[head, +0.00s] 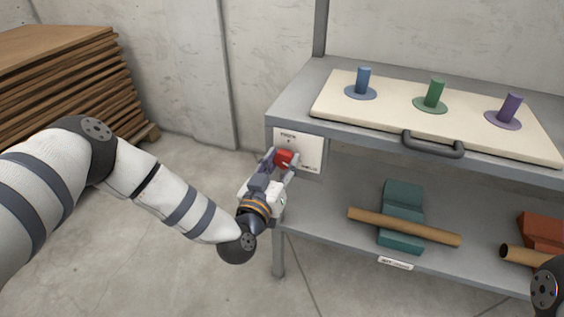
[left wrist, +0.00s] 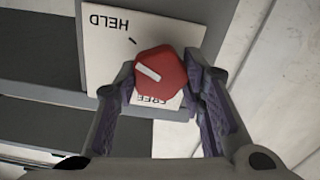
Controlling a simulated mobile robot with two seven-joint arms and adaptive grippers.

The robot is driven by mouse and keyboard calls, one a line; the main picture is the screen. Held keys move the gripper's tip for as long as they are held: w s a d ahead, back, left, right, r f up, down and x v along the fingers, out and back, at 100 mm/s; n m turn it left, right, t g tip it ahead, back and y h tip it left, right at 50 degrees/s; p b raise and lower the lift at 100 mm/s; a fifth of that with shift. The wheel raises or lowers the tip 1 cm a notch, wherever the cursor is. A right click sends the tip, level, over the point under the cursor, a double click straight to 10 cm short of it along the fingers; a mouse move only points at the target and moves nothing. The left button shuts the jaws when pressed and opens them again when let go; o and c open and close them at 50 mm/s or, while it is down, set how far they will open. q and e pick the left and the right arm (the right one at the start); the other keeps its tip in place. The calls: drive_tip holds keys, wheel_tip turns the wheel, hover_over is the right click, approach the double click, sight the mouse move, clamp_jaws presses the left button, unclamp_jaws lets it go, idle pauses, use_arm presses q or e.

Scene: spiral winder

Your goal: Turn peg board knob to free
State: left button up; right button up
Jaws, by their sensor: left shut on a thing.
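The red knob (head: 284,158) sits on a white plate (head: 311,152) at the left front of the shelf unit. In the left wrist view the knob (left wrist: 160,74) is six-sided, with a white mark near its left edge, pointing to the upper left. The plate (left wrist: 112,50) reads HELD at upper left. The word FREE is partly hidden below the knob. My left gripper (head: 281,161) is shut on the knob, one finger on each side. The peg board (head: 386,112) lies on the top shelf with blue, green and purple pegs. My right gripper is out of view.
A dark handle (head: 433,147) is on the board's front edge. The lower shelf holds a cardboard tube (head: 356,215) across teal blocks (head: 402,194), and a red-brown block (head: 540,229) with another tube. Stacked wooden boards (head: 70,75) stand at left. The floor between is clear.

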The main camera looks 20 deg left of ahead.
use_arm(q)
drive_tip(key=n, duration=0.6)
drive_tip(key=shift+f, duration=0.15)
drive_tip(key=n+b, duration=0.1)
drive_tip(key=n, duration=0.4)
drive_tip(key=shift+b, duration=0.35)
drive_tip(key=n+b, duration=0.1)
drive_tip(key=n, duration=0.5)
drive_tip(key=shift+f+b, duration=0.15)
drive_tip(key=shift+b, duration=0.25)
drive_tip(key=n+b, duration=0.1)
drive_tip(key=n, duration=0.2)
drive_tip(key=shift+n+b, duration=0.85)
drive_tip(key=shift+n, duration=0.45)
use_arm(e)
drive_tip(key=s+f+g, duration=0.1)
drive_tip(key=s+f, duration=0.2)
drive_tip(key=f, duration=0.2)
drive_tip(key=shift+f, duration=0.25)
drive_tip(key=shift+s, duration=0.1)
use_arm(q)
drive_tip(key=o, duration=1.1)
drive_tip(key=shift+o, duration=0.2)
